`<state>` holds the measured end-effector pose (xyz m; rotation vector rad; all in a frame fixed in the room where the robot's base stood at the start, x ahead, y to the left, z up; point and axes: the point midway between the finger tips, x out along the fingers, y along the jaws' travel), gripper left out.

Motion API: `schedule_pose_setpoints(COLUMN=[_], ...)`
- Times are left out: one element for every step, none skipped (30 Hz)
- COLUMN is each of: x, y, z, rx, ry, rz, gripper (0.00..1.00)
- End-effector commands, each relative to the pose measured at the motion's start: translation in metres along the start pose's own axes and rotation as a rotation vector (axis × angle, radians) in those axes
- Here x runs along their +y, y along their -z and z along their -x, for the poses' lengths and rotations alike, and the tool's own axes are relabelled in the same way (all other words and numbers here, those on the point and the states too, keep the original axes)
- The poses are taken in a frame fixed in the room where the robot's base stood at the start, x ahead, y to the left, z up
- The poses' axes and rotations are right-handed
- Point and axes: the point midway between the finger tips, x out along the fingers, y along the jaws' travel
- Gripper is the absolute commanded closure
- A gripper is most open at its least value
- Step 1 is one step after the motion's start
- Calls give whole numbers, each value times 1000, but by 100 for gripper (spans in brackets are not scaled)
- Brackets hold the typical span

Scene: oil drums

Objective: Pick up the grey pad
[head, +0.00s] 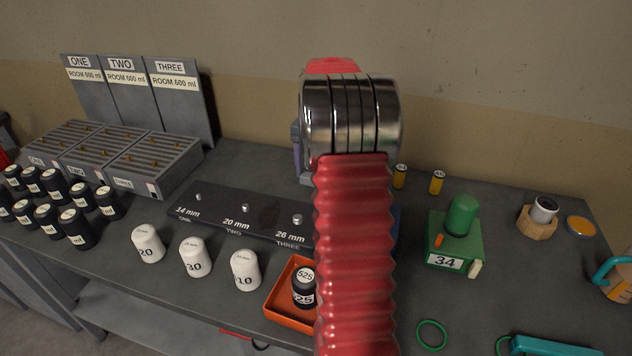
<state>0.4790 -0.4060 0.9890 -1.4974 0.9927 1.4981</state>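I cannot pick out a grey pad for certain; it may be hidden behind my arm. My red ribbed arm with chrome rings rises through the middle of the head view and blocks what lies behind it. My gripper's fingers do not show. Just left of the chrome rings, a partly hidden grey and purple shape (297,155) shows; I cannot tell what it is.
Slotted grey racks (155,165) and black drums (75,228) are left.

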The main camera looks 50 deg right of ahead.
Motion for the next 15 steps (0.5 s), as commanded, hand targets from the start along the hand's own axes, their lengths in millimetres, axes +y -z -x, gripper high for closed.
schedule_pose_setpoints(x=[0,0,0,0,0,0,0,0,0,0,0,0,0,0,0], y=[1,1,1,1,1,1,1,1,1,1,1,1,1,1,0], z=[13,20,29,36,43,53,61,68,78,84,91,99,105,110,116], rx=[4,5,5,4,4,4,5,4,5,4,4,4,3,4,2], ry=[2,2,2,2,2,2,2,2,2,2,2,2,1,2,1], rz=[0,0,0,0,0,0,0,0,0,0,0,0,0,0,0], gripper=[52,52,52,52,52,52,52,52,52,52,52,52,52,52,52])
